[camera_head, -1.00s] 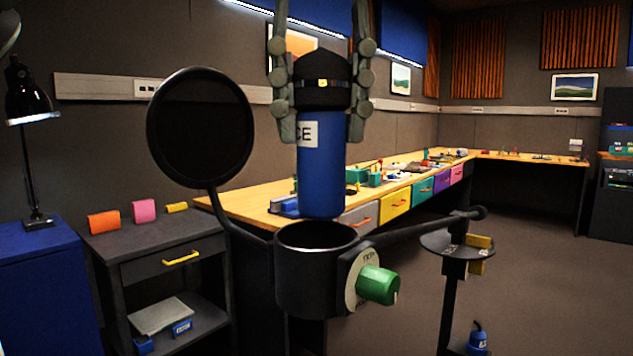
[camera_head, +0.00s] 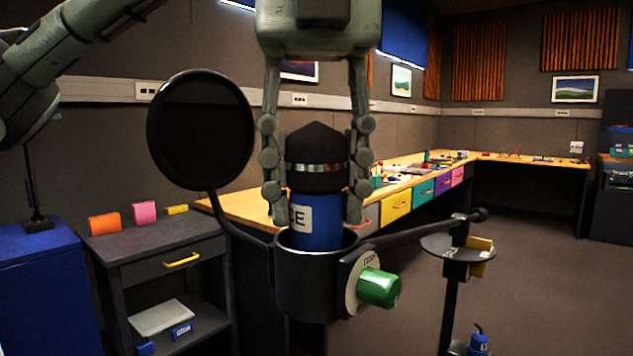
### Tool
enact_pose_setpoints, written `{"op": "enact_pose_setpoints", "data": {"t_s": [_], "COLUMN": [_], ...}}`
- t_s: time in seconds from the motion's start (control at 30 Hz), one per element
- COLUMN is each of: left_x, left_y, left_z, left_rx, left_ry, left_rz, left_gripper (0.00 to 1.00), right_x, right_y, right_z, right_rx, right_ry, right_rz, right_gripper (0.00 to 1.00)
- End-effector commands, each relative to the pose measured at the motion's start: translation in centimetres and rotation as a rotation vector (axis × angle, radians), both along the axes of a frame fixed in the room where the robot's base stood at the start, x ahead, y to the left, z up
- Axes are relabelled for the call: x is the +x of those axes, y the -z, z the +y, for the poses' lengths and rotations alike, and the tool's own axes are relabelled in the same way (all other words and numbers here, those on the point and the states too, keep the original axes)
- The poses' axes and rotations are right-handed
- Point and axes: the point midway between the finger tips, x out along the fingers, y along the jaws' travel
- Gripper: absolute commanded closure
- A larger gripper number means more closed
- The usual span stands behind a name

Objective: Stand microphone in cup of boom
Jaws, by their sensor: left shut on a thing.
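The microphone (camera_head: 318,215) is blue with a black domed head and a white label. It stands upright with its lower part inside the black cup (camera_head: 305,285) of the boom (camera_head: 415,234), so its base is hidden. My left gripper (camera_head: 315,208) reaches down from above, its two grey-green fingers on either side of the microphone and shut on it. The fingertips are just above the cup's rim. A green knob (camera_head: 379,287) sits on the right side of the cup. My right gripper is not in view.
A round black pop filter (camera_head: 200,130) on a curved stem stands just left of the microphone. A boom post with a small round tray (camera_head: 460,248) stands to the right. A dark drawer cabinet (camera_head: 160,245) is at left and a long wooden workbench (camera_head: 240,204) behind.

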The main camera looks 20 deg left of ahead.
Motion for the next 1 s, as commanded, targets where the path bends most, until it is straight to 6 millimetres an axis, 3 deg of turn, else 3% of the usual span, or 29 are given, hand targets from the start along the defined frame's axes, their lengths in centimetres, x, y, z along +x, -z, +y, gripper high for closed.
{"op": "enact_pose_setpoints", "data": {"t_s": [0.03,0.07,0.2,0.73,1.0], "left_x": [0.0,0.0,0.0,0.0,0.0], "left_y": [0.1,0.1,0.0,-0.2,-4.3], "left_z": [0.0,0.0,0.0,0.0,0.0], "left_rx": [0.000,0.000,0.000,0.000,0.002], "left_ry": [0.000,0.000,0.001,0.001,-0.003], "left_rz": [0.000,0.000,0.000,0.000,-0.006], "left_gripper": [1.00,0.59,0.42,0.42,0.42], "right_x": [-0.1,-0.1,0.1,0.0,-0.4], "right_y": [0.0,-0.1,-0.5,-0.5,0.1], "right_z": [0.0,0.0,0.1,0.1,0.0], "right_rx": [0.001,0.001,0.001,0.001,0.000], "right_ry": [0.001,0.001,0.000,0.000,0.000], "right_rz": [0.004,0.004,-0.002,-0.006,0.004], "right_gripper": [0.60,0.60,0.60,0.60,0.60]}}
